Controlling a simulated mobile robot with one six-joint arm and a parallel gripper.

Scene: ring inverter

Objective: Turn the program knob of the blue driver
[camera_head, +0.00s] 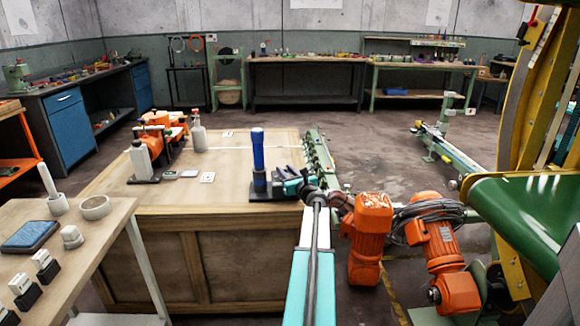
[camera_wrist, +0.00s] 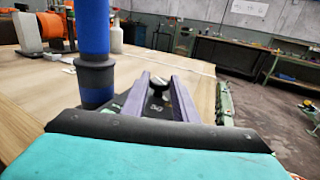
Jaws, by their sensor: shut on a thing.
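The blue driver (camera_head: 258,150) stands upright on the wooden bench, a blue cylinder with a dark collar and dark base. In the wrist view its blue body and dark collar (camera_wrist: 96,78) rise just left of my gripper (camera_wrist: 161,84). In the head view my gripper (camera_head: 288,186) is low, close to the right of the driver's base. Its two purple fingers are shut on a small dark part with a pale mark, the program knob (camera_wrist: 156,92) as far as I can tell. The fingers hide much of it, and its turn angle cannot be read.
The wooden bench top (camera_head: 225,192) is mostly clear around the driver. A grey-white bottle (camera_head: 198,134) and orange machines (camera_head: 160,128) stand at its back left. A green rail (camera_head: 318,150) runs along its right edge. A side table (camera_head: 90,240) is at front left.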

